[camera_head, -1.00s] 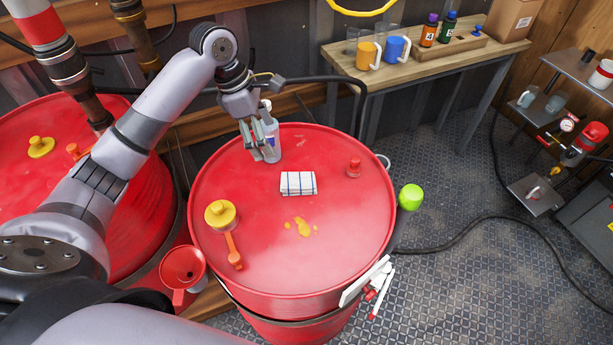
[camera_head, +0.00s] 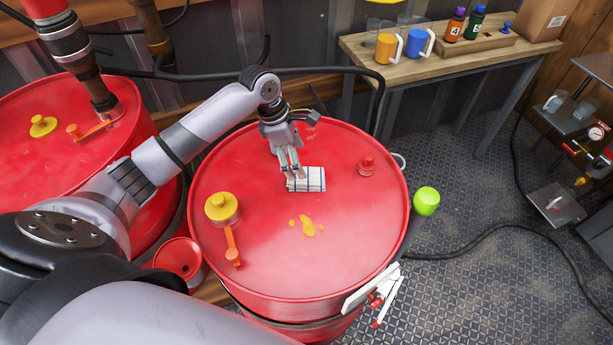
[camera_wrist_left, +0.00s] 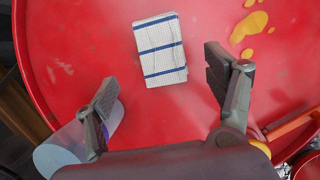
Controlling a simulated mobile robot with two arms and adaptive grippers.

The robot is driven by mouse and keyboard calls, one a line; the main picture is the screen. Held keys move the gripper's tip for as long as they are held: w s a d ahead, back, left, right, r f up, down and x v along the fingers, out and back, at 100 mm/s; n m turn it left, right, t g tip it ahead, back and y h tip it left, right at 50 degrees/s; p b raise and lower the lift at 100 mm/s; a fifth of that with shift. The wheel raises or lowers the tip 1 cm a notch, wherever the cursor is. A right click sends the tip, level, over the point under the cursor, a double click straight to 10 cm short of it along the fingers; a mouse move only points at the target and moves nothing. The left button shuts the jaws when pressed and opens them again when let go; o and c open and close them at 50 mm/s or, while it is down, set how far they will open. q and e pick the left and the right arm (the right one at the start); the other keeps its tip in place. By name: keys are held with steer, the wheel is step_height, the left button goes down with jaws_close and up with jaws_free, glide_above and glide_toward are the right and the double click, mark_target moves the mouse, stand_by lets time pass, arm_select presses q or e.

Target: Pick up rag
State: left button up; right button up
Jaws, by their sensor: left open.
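The rag (camera_head: 314,180) is a small folded white cloth with blue lines, lying flat on the red barrel top (camera_head: 270,265). My left gripper (camera_head: 293,180) is open over the rag's left side in the head view, with its fingers pointing down. In the left wrist view, the rag (camera_wrist_left: 160,50) lies ahead of the open left gripper (camera_wrist_left: 160,80), between the lines of its two fingers and apart from both. Nothing is between the fingers. My right gripper is not in view.
Yellow-orange spilled foam (camera_head: 306,227) lies in front of the rag. A bluish bottle (camera_wrist_left: 75,145) shows beside the left finger in the wrist view.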

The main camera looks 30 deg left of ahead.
arm_select(q)
steer(key=shift+x, duration=1.15)
steer(key=shift+d+f+p, duration=0.1)
steer(key=shift+f+p, duration=0.25)
steer(key=x, duration=0.4)
steer(key=shift+f+p, duration=0.15)
steer(key=shift+p, duration=0.25)
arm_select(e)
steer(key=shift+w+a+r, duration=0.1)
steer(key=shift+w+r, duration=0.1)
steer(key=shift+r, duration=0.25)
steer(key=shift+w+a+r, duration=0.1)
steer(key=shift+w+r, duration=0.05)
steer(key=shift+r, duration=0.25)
arm_select(q)
steer(key=shift+s, duration=0.1)
steer(key=shift+c, duration=0.4)
steer(key=c, duration=1.2)
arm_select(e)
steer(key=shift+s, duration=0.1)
arm_select(q)
steer(key=shift+r, duration=0.2)
step_height(320, 180, up, 20)
steer(key=shift+f+b, duration=0.1)
steer(key=shift+b, duration=1)
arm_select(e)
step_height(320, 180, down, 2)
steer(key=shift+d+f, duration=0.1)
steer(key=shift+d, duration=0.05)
